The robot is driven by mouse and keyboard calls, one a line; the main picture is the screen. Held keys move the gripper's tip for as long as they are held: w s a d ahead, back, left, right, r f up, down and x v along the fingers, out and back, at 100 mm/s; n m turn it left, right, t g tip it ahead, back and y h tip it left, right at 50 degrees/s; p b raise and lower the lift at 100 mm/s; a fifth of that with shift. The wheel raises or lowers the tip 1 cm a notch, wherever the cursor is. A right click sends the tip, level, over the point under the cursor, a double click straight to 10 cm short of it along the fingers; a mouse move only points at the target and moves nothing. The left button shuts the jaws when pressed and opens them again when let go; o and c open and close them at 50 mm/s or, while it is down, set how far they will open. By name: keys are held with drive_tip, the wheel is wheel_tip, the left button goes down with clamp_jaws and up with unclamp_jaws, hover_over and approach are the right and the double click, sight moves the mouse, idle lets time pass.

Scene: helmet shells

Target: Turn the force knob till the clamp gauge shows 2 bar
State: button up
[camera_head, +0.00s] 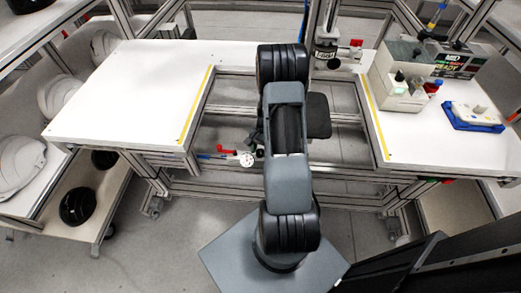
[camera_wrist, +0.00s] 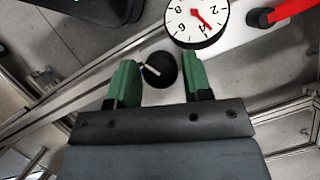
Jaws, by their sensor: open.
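The force knob (camera_wrist: 160,66) is round and black with a white pointer line. In the wrist view it lies between the two green fingers of my gripper (camera_wrist: 163,78), with a gap on both sides. My gripper is open and not touching it there; depth is hard to tell. The clamp gauge (camera_wrist: 190,27) is a white dial with a black rim, above and right of the knob, seen turned. Its red needle points near the 4.
A red lever (camera_wrist: 290,10) on a white block stands right of the gauge; it also shows in the head view (camera_head: 226,150). Metal frame rails run around the knob. White tabletops (camera_head: 140,85) lie on both sides, with grey boxes (camera_head: 402,75) on the right one.

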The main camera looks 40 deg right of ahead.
drive_tip(key=shift+c, duration=0.2)
drive_tip(key=c, duration=0.6)
drive_tip(key=n+g+h, duration=0.1)
drive_tip(key=n, duration=0.3)
drive_tip(key=shift+w+n, duration=0.15)
drive_tip(key=shift+n, duration=0.15)
drive_tip(key=shift+a+n+g+h+p, duration=0.1)
drive_tip(key=shift+n+g+h+p, duration=0.25)
drive_tip(key=shift+n, duration=0.75)
drive_tip(key=shift+n+g+h+p, duration=0.15)
drive_tip(key=shift+n+h, duration=0.4)
drive_tip(key=shift+n, duration=0.55)
